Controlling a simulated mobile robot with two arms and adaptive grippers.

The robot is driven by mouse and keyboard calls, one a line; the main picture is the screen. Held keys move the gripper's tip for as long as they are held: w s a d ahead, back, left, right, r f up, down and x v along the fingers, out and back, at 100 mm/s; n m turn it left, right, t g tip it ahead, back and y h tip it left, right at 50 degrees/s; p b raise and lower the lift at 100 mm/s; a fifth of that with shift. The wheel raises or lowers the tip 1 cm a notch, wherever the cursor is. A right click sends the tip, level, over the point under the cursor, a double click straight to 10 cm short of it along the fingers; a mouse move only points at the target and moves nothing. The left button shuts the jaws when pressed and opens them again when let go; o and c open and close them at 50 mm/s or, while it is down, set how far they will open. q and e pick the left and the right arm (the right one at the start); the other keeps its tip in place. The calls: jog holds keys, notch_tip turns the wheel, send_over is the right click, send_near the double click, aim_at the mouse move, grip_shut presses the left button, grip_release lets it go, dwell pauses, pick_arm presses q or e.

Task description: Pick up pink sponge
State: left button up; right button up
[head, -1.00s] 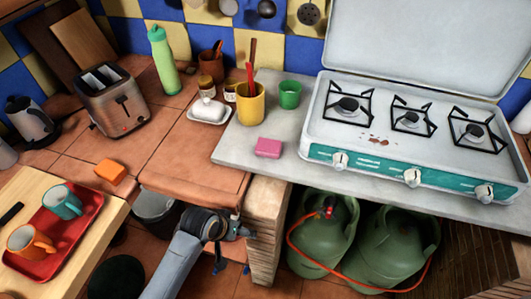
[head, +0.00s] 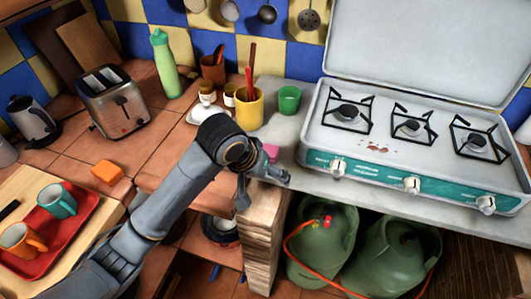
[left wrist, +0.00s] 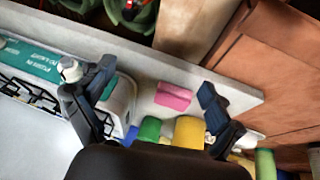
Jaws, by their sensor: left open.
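The pink sponge (head: 271,151) lies on the grey counter left of the stove. In the head view my left arm and gripper (head: 265,178) hide most of it. In the left wrist view the whole sponge (left wrist: 173,96) shows on the counter, between my two spread fingertips and nearer the right one. My left gripper (left wrist: 152,92) is open and empty, above the counter's front edge and apart from the sponge. My right gripper is not in view.
A yellow cup (head: 250,110) with utensils and a green cup (head: 289,99) stand behind the sponge. The camping stove (head: 398,140) is to the right. An orange sponge (head: 108,172) lies on the tiled counter at left. Gas bottles (head: 325,240) stand below.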

pick_arm(q)
jog(key=w+r+n+y, duration=0.1)
jog(key=w+r+y, duration=0.1)
jog(key=w+r, duration=0.6)
send_over(273, 150)
jog(key=s+a, duration=0.2)
jog(key=a, duration=0.1)
jog(key=f, duration=0.6)
jog(key=shift+d+f+p, duration=0.25)
jog(key=shift+p, duration=0.1)
jog(key=shift+p+x, duration=0.6)
jog(key=shift+x, duration=2.2)
jog(key=shift+s+a, duration=0.1)
jog(key=shift+a, duration=0.1)
jog(key=shift+t, duration=0.3)
jog(key=shift+c, duration=0.3)
jog(key=c, duration=1)
